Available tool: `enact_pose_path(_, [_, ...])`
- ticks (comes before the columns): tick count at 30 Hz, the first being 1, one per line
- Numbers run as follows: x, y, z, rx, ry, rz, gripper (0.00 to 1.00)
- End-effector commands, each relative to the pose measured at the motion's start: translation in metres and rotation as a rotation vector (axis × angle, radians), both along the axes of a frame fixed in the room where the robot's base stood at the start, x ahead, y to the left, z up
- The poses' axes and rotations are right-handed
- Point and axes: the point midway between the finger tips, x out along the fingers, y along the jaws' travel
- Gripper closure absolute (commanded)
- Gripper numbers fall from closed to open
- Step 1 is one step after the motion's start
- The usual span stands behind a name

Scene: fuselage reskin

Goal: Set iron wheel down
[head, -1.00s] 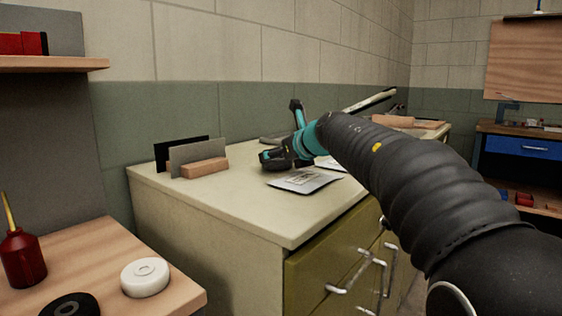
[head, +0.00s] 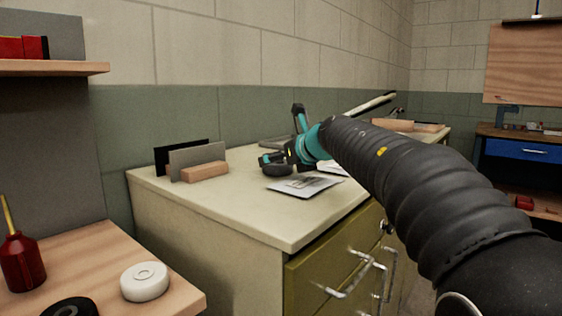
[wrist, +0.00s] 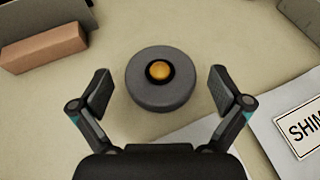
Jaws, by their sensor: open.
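The iron wheel (wrist: 150,97) is a thick dark grey disc with a brass-coloured centre. In the wrist view it lies flat on the pale worktop, between and slightly beyond my fingertips. My gripper (wrist: 161,76) is open, one finger on each side of the wheel, with a visible gap to each. In the head view my gripper (head: 282,158) is low over the cabinet top, small and dark. The wheel there is a dark round shape partly merged with the gripper, so its edges are hard to tell.
A wooden block (head: 205,171) with upright plates stands left on the cabinet top (head: 235,205). A printed sheet (head: 305,186) lies in front of the gripper; in the wrist view a labelled sheet (wrist: 285,128) is at right. A white roll (head: 145,281) sits on the near wooden bench.

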Motion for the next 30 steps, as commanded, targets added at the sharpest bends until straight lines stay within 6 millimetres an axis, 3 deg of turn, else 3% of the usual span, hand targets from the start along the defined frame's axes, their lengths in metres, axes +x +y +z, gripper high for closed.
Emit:
enact_pose_path(15, [-0.073,-0.047,0.037,0.001,-0.003,-0.003,0.0])
enact_pose_path(21, [-0.086,-0.053,0.042,0.0,-0.001,-0.001,0.0])
enact_pose_path(30, [-0.088,-0.054,0.044,0.012,-0.002,-0.005,0.0])
